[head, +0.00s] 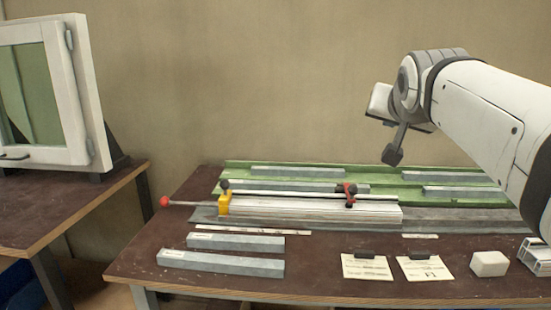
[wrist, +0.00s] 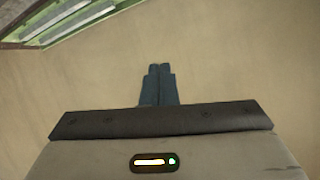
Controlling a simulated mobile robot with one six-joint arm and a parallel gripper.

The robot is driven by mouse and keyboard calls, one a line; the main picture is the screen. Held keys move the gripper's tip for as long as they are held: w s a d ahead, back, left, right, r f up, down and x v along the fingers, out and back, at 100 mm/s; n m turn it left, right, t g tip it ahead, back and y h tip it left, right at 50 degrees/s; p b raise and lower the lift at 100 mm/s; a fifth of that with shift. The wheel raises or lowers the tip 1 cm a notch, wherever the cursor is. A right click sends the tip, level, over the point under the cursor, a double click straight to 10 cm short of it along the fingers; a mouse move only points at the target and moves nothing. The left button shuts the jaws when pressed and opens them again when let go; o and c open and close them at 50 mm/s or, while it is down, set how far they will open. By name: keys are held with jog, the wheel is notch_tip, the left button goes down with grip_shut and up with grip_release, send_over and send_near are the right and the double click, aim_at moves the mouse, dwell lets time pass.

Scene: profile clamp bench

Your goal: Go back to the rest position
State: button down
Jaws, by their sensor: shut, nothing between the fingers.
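My gripper (head: 392,155) hangs in the air above the back right part of the bench in the head view, clear of everything below it. In the wrist view its two dark fingers (wrist: 158,85) are together with nothing between them, against the plain wall. On the bench a white profile (head: 305,206) lies lengthwise on a grey strip. A yellow clamp block (head: 224,204) with a red-knobbed rod sits at its left end. A red and black clamp (head: 350,195) sits on it farther right.
A green tray (head: 395,187) with several grey bars lies at the back. Two grey bars (head: 220,260), two note cards (head: 425,269), a white block (head: 489,263) and a cut profile (head: 535,255) lie in front. A window frame (head: 45,95) stands on the left table.

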jog(key=s+a+f+n+g+y+p, duration=0.1)
jog(key=s+a+f+n+g+p, duration=0.1)
jog(key=s+f+g+p, duration=0.3)
jog(key=s+a+f+n+g+y+p, duration=0.1)
jog(key=s+a+f+g+p, duration=0.3)
jog(key=s+f+p, duration=0.7)
jog(key=s+n+g+p, duration=0.1)
jog(key=s+p, duration=0.1)
jog(key=s, duration=0.3)
jog(key=shift+a+f+n, duration=0.35)
jog(key=shift+f+n, duration=0.05)
